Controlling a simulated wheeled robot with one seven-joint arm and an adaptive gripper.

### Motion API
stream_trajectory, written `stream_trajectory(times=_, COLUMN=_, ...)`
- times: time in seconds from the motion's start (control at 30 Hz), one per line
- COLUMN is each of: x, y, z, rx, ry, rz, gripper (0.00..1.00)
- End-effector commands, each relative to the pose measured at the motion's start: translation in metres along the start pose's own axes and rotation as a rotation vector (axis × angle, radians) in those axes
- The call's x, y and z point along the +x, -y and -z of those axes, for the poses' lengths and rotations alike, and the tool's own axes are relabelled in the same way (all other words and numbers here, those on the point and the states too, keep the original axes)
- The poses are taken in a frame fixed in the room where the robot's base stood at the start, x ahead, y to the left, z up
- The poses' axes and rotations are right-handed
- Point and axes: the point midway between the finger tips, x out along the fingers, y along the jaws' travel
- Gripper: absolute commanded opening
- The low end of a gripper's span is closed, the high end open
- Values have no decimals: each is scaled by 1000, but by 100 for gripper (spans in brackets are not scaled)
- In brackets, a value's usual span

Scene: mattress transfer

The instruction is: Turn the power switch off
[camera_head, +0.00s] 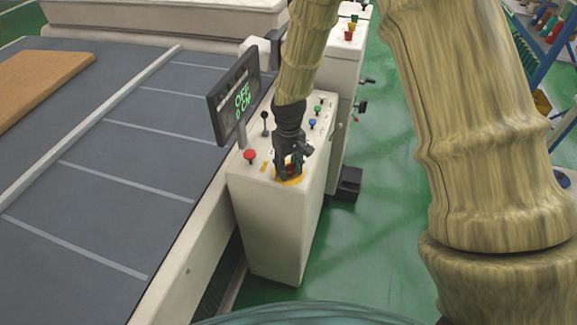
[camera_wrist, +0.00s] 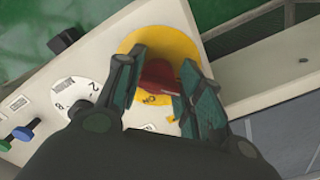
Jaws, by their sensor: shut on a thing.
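The power switch is a red rotary knob on a yellow round plate, on the top panel of a white control cabinet (camera_head: 268,225). In the wrist view the red knob (camera_wrist: 158,76) sits between my two fingers, with the yellow plate (camera_wrist: 165,40) around it. My gripper (camera_head: 289,168) points down over the plate, its fingers shut on the knob. In the head view the fingers hide most of the knob; the yellow plate (camera_head: 292,181) shows below them. The display (camera_head: 235,100) on the cabinet reads "OFF" and "0 CM" in green.
A grey conveyor bed (camera_head: 95,160) lies to the left. Green floor (camera_head: 385,230) is open to the right.

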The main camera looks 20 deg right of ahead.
Motion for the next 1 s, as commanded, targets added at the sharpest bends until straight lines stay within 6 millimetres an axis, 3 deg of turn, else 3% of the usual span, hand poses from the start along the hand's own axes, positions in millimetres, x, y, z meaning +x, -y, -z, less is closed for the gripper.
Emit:
stream_trajectory(times=0.4, x=-3, y=-1, z=3, rx=-6, ry=-7, rz=-2, gripper=13)
stream_trajectory(times=0.43, x=-3, y=-1, z=3, rx=-6, ry=-7, rz=-2, gripper=38)
stream_trajectory(times=0.57, x=-2, y=-1, z=2, rx=-6, ry=-5, rz=-1, gripper=59)
stream_trajectory(times=1.0, x=-8, y=0, z=1, rx=-6, ry=-3, rz=0, gripper=59)
